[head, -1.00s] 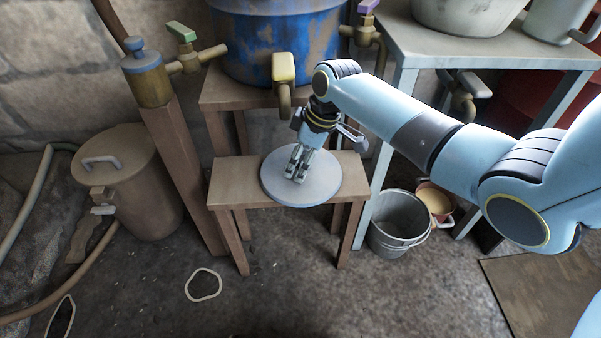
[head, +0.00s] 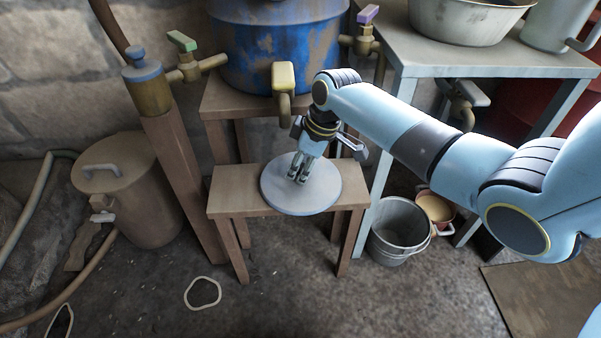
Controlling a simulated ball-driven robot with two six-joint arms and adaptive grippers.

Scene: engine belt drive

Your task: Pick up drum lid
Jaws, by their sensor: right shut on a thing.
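The drum lid (head: 285,196) is a round, flat, pale grey-blue disc. It is at the small brown wooden bench (head: 232,191) in the middle of the head view and overhangs the bench's front edge. My right gripper (head: 299,177) comes down from above and is shut at the lid's middle. The fingers hide the part they grip, which looks like a handle. I cannot tell whether the lid rests on the bench or is just above it. My left gripper is not in view.
A rusty blue drum (head: 268,48) stands behind on a wooden stand. A tan lidded barrel (head: 140,205) is at left, with a brass tap (head: 195,67) on a post nearby. A grey bucket (head: 398,232) stands right, by a pale table (head: 480,58). The front floor is mostly clear.

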